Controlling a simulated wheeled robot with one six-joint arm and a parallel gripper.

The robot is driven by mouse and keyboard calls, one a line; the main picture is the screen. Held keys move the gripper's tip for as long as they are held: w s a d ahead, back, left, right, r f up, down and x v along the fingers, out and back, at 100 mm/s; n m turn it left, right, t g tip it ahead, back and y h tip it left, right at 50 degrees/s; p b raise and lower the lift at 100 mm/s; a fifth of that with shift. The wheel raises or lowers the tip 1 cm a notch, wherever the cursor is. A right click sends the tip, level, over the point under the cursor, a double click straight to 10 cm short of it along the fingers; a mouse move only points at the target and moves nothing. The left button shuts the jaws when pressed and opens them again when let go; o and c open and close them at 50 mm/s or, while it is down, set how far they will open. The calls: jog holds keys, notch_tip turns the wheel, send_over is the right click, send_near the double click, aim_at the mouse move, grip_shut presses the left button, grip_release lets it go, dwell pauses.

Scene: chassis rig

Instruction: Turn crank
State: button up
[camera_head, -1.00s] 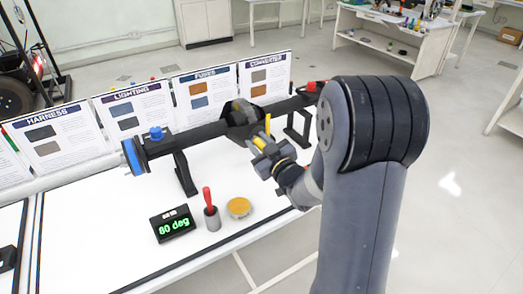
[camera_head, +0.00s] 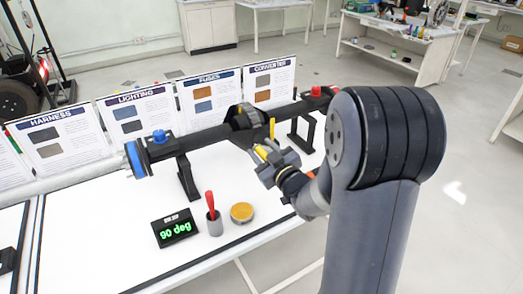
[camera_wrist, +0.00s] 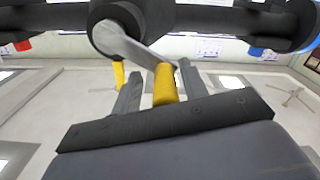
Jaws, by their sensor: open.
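A black axle bar (camera_head: 207,137) lies across two black stands, with a round hub (camera_head: 245,116) near its middle. In the wrist view, a grey crank arm (camera_wrist: 132,47) runs from the hub down to a yellow handle (camera_wrist: 164,86). My gripper (camera_wrist: 160,88) is open, with one finger on each side of that handle; I cannot tell whether either touches it. In the head view my gripper (camera_head: 264,157) is beside the hub and partly covers the handle. A second upright yellow piece (camera_head: 272,127) stands close by. A small display (camera_head: 174,229) reads "90 deg" in green.
Several printed boards stand behind the axle. A blue knob (camera_head: 159,136) and a red one (camera_head: 316,91) top the bar.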

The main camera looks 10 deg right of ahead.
jog(key=v, duration=1)
jog(key=shift+b, duration=0.45)
jog(key=shift+s, duration=0.1)
